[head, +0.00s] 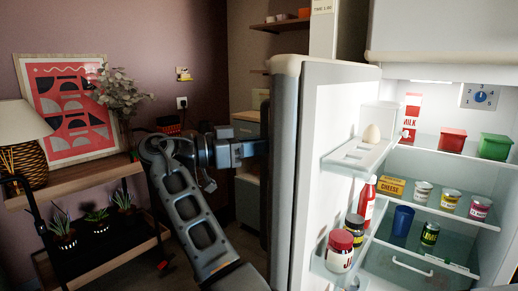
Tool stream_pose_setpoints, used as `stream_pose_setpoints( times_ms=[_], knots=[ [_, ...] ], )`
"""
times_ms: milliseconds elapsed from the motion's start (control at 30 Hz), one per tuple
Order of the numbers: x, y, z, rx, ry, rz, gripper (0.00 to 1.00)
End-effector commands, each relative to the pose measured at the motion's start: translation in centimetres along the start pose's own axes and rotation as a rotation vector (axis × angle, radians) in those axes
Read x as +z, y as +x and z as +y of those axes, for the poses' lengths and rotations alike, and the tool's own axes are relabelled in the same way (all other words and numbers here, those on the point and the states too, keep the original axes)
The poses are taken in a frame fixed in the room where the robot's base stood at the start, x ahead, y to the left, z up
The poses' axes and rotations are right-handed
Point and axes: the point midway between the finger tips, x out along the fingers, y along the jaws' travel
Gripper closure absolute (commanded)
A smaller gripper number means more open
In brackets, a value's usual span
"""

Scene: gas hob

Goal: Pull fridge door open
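The fridge door (312,170) stands open, its outer face turned left toward my arm and its shelved inner side turned right. A dark vertical handle (265,200) runs along its outer face. My gripper (262,148) is at the upper part of this handle, reaching it from the left. The fingertips meet the handle, but their gap is hidden, so I cannot tell if they are closed around it. The lit fridge interior (430,170) shows at the right.
Door shelves hold an egg (372,133), a red bottle (367,200) and jars (340,250). Inside are a milk carton (410,115), tubs and cans. At left are a lamp (22,135), a framed picture (72,105) and a plant cart (105,250).

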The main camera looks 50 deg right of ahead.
Motion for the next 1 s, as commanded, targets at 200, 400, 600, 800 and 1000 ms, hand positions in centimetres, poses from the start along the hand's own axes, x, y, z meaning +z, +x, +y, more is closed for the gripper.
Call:
stream_pose_setpoints(
  times_ms=[200,400,600,800,1000],
  knots=[
    [0.28,1.17,-0.2,0.035,-0.005,-0.008,1.0],
    [0.28,1.19,-0.2,0.037,-0.005,-0.008,1.0],
    [0.28,1.19,-0.2,0.037,-0.005,-0.009,1.0],
    [0.22,1.02,-0.17,0.035,-0.004,-0.007,0.6],
    [0.16,0.82,-0.11,0.033,-0.003,-0.006,0.59]
  ],
)
